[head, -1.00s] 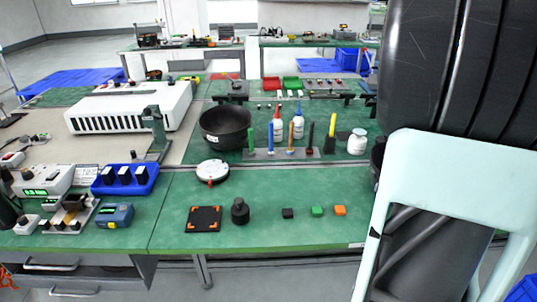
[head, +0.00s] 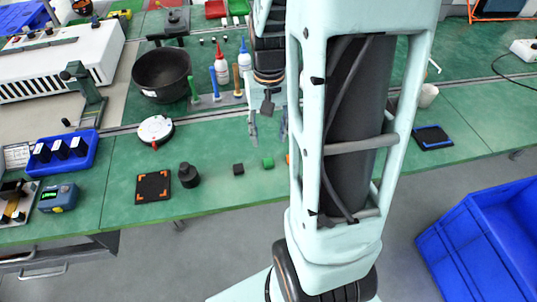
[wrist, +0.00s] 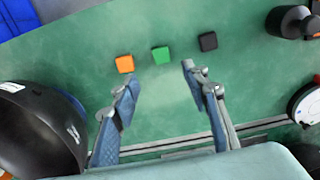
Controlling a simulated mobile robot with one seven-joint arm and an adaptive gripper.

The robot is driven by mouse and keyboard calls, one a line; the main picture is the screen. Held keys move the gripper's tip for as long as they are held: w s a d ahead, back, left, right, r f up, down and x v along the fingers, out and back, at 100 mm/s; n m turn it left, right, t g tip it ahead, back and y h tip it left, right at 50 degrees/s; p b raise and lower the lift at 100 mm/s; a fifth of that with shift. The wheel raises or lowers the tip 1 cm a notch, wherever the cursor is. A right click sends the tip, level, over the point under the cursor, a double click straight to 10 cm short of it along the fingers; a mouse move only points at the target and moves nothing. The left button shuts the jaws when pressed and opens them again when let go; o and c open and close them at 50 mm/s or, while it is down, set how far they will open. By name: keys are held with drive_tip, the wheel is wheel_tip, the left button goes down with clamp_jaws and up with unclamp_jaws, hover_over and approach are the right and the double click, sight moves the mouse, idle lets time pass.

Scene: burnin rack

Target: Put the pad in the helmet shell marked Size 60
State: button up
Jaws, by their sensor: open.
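Three small blocks that could be pads lie in a row on the green table: black (head: 238,169), green (head: 268,163) and orange, the last mostly hidden by my arm in the head view. The wrist view shows orange (wrist: 124,64), green (wrist: 161,55) and black (wrist: 208,42). My gripper (head: 268,124) is open and empty above the table; in the wrist view its fingertips (wrist: 160,77) frame the space just short of the green block. A black bowl-like shell (head: 163,73) stands back left. Another black shell (wrist: 35,125) shows left in the wrist view. Their labels are unreadable.
A black knobbed weight (head: 188,175), an orange-cornered square (head: 153,187) and a white round device (head: 155,130) lie left of the blocks. Bottles (head: 221,66) and upright tools stand behind. A blue-edged square (head: 432,137) lies right. A blue bin (head: 485,240) is on the floor.

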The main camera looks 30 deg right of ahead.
sight(268, 161)
wheel_tip(268, 161, down, 10)
drive_tip(key=shift+a+r+b, duration=0.1)
drive_tip(key=shift+b, duration=0.2)
drive_tip(key=shift+c, duration=0.3)
drive_tip(key=c, duration=0.8)
